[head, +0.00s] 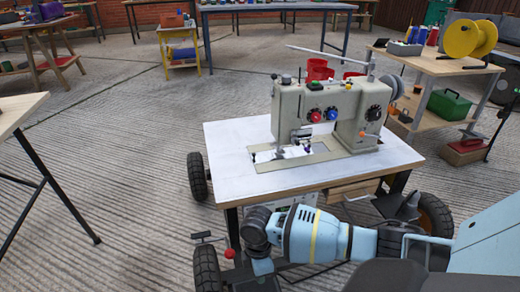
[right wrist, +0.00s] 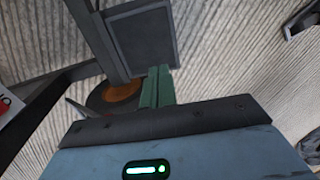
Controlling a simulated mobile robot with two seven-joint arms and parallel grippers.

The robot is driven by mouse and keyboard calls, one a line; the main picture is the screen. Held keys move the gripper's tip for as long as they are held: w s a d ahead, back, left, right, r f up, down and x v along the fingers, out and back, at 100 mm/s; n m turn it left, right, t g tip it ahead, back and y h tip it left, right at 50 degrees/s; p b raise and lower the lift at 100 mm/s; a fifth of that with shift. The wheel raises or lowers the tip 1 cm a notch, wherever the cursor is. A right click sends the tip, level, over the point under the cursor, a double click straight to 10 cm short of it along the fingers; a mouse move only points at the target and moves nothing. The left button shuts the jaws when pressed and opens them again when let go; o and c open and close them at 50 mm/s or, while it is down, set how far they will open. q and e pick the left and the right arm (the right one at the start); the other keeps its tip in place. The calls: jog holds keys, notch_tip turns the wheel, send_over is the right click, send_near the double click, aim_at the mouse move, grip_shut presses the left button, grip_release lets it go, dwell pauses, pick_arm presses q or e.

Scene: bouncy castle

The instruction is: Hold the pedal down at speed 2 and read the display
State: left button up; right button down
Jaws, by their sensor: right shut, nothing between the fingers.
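The sewing machine (head: 325,112) stands on a white-topped table (head: 235,140). It carries coloured buttons and a dark dial (head: 374,113); I cannot read its setting. A pale box (head: 290,199) shows in part under the table's front edge, and I can make out no display reading. My right arm reaches down in front of the table. In the right wrist view my right gripper (right wrist: 158,70) is shut and empty, its green fingers against or just above a dark rimmed plate (right wrist: 140,40), apparently the pedal. I cannot tell whether they touch or whether it is pressed. My left gripper is not in view.
Table wheels (head: 197,176) and a red-knobbed lever (head: 229,254) are near my right arm. A side bench (head: 440,65) with a yellow reel (head: 470,38) and a green box (head: 448,105) stands at right. Open concrete floor (head: 120,150) lies to the left.

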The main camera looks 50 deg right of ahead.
jog(key=f+b, duration=0.2)
jog(key=f, duration=0.2)
jog(key=s+f+b, duration=0.1)
jog(key=f+b, duration=0.1)
jog(key=f, duration=0.2)
jog(key=a+f+b, duration=0.1)
jog(key=f+b, duration=0.1)
jog(key=f, duration=0.2)
jog(key=shift+s+f, duration=0.25)
jog(key=shift+f, duration=0.15)
